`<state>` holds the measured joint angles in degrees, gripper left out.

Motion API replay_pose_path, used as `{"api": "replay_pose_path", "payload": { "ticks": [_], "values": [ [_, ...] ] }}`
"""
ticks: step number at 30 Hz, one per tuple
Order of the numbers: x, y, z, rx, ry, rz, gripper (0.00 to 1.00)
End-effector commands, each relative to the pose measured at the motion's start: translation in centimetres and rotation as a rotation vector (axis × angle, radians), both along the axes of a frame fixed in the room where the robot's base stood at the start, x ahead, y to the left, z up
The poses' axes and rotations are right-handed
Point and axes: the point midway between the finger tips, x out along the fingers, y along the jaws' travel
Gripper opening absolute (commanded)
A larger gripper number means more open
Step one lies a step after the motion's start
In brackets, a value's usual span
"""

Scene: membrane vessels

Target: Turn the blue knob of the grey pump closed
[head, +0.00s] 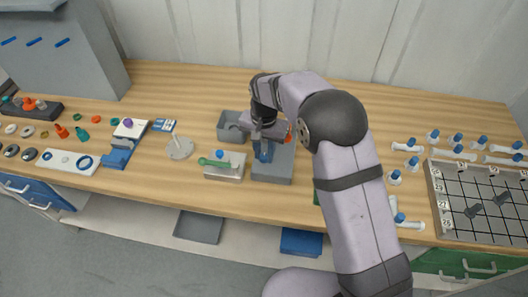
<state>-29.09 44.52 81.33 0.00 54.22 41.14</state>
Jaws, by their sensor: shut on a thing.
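The grey pump (272,172) stands on the wooden bench near the middle of the head view. My gripper (265,143) is above it, pointing down, shut on the blue knob (265,154) on the pump's top. The gripper and wrist hide most of the knob, so its turned angle cannot be told. A small red-orange part (289,134) shows just right of the gripper.
A grey bin (227,127) and a pale block with a green handle (224,172) stand close left of the pump. Blue-capped vessels and a gridded rack (480,226) fill the right side. Many small parts lie at left.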

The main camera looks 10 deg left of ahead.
Motion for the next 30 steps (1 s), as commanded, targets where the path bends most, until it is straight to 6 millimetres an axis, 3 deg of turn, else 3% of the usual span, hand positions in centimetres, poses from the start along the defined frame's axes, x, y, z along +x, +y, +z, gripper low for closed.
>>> {"api": "replay_pose_path", "payload": {
  "ticks": [9, 10, 12, 23, 30],
  "values": [
    [0.3, 0.1, 0.2, 0.003, -0.008, -0.003, 0.01],
    [0.3, 0.1, 0.3, 0.003, -0.008, -0.003, 0.30],
    [0.2, 0.1, 0.2, 0.003, -0.008, -0.003, 0.42],
    [0.1, 0.0, 0.3, 0.001, -0.003, -0.001, 0.42],
    [0.2, 0.1, 2.7, 0.004, -0.007, -0.001, 0.42]
  ]
}}
